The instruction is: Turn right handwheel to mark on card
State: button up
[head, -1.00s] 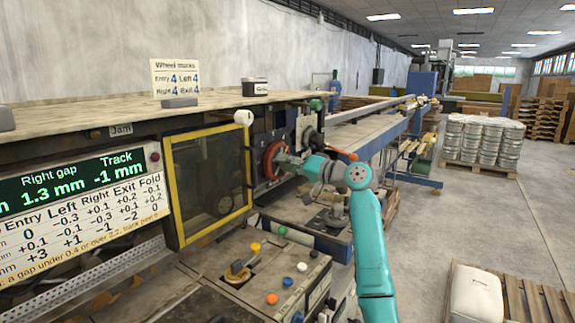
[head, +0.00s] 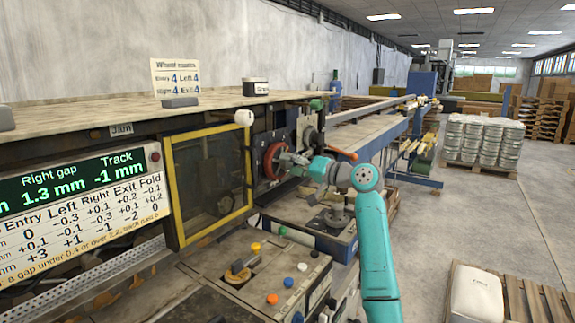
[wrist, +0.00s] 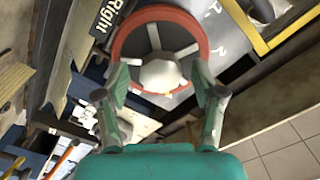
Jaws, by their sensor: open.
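The right handwheel has a red rim (head: 270,160) and stands on the machine's side past the yellow-framed window. In the wrist view the wheel (wrist: 119,38) shows its grey spokes and pale hub, with a "Right" label beside it and white dial figures on the dark plate. My gripper (wrist: 165,88) is open, its two fingers spread at the wheel's lower rim; contact is unclear. In the head view my gripper (head: 287,163) is just right of the wheel. The card (head: 175,78) on the bench top reads "Wheel marks" with Entry 4, Left 4, Right 4, Exit 4.
The display (head: 80,187) shows right gap 1.3 mm and track -1 mm above a correction table. A yellow-framed window (head: 208,172) is left of the wheel. A button box (head: 265,275) stands in front. An orange-tipped lever (head: 342,155) is close to my arm.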

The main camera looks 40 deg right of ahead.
jog(key=v, duration=1)
jog(key=shift+s, duration=0.2)
jog(key=shift+d, duration=0.1)
